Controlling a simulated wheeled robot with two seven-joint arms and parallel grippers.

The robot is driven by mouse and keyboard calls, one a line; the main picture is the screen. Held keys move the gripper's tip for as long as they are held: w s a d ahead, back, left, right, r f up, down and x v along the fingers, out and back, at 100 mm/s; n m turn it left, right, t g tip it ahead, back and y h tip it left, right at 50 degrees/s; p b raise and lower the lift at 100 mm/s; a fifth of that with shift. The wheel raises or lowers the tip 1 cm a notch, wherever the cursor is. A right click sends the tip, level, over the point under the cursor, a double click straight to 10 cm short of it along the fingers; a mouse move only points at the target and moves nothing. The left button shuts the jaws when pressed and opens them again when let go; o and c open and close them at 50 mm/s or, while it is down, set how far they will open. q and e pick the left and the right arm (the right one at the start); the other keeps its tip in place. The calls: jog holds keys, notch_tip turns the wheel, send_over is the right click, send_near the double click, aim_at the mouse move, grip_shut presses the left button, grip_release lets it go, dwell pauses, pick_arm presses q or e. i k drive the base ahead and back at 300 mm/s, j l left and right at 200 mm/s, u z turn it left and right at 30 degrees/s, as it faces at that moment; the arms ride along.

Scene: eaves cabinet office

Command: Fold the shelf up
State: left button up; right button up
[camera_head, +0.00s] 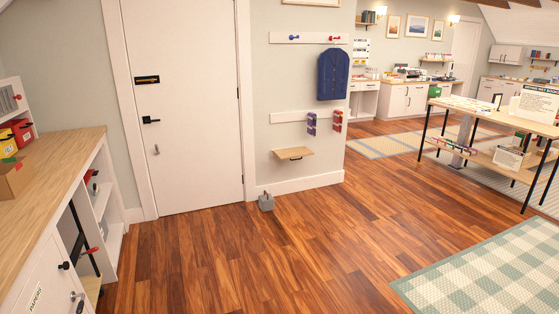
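A small wooden shelf (294,153) is on the pale wall, low down, to the right of the white door. It sticks out from the wall about level, so it looks folded down. Neither of my grippers shows in the head view.
A grey weight-like block (266,202) stands on the floor below the shelf's left side. A wooden counter (75,150) lines the left. The wooden floor (240,255) between is open.

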aim_at(300, 151)
jog(key=i+j+u, duration=0.2)
jog(key=i+u, duration=0.2)
jog(key=i, duration=0.25)
jog(key=i+u, duration=0.45)
jog(key=i, duration=2.5)
jog(key=i+z, duration=0.3)
jog(key=i, duration=0.15)
jog(key=i+j+z, duration=0.1)
jog(key=i+z, duration=0.2)
jog(key=i, duration=0.15)
jog(key=i+j+z, duration=0.3)
jog(key=i, duration=0.15)
jog(key=i+j+z, duration=0.3)
jog(key=i, duration=0.15)
jog(key=i+j+z, duration=0.2)
jog(key=i+z, duration=0.2)
jog(key=i+j+z, duration=0.4)
jog(key=k+l, duration=0.05)
jog(key=k, duration=0.05)
